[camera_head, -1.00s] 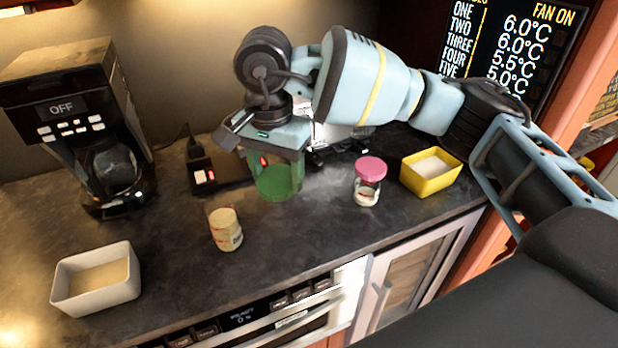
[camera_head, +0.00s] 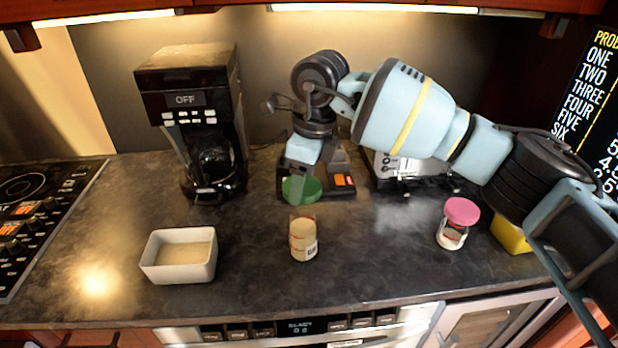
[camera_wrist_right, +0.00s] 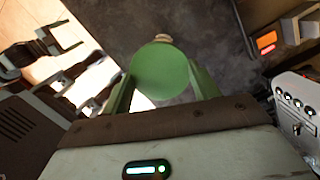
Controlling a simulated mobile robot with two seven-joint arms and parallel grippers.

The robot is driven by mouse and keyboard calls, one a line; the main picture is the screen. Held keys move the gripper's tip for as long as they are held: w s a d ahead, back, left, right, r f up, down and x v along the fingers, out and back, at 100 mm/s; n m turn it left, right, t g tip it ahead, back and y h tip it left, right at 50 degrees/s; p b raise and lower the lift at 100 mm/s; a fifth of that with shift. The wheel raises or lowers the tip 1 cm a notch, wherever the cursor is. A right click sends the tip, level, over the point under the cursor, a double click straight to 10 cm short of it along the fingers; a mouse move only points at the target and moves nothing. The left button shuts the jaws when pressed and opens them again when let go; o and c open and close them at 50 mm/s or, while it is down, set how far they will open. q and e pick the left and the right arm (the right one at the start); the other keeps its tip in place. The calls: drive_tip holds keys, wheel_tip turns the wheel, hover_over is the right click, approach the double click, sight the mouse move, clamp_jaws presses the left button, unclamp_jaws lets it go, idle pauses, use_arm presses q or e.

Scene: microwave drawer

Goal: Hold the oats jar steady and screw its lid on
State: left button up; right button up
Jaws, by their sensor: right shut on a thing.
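The oats jar (camera_head: 303,242) stands upright and open on the dark counter, with pale contents and a label. My right gripper (camera_head: 302,188) is shut on the green lid (camera_head: 300,190), which it holds flat, above and apart from the jar in the head view. In the right wrist view the lid (camera_wrist_right: 160,70) sits between the two green fingers, and a little of the jar (camera_wrist_right: 161,38) shows beyond its edge. My left gripper is out of the head view; in the right wrist view its fingers (camera_wrist_right: 62,42) show spread, far from the jar.
A white dish (camera_head: 180,257) stands left of the jar. A pink-lidded jar (camera_head: 458,223) and a yellow box (camera_head: 511,234) stand to the right. A coffee maker (camera_head: 200,120) and a scale-like device (camera_head: 340,181) are behind. The counter around the jar is clear.

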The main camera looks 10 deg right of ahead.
sight(306, 186)
drive_tip(key=shift+f, duration=0.1)
drive_tip(key=shift+f, duration=1.9)
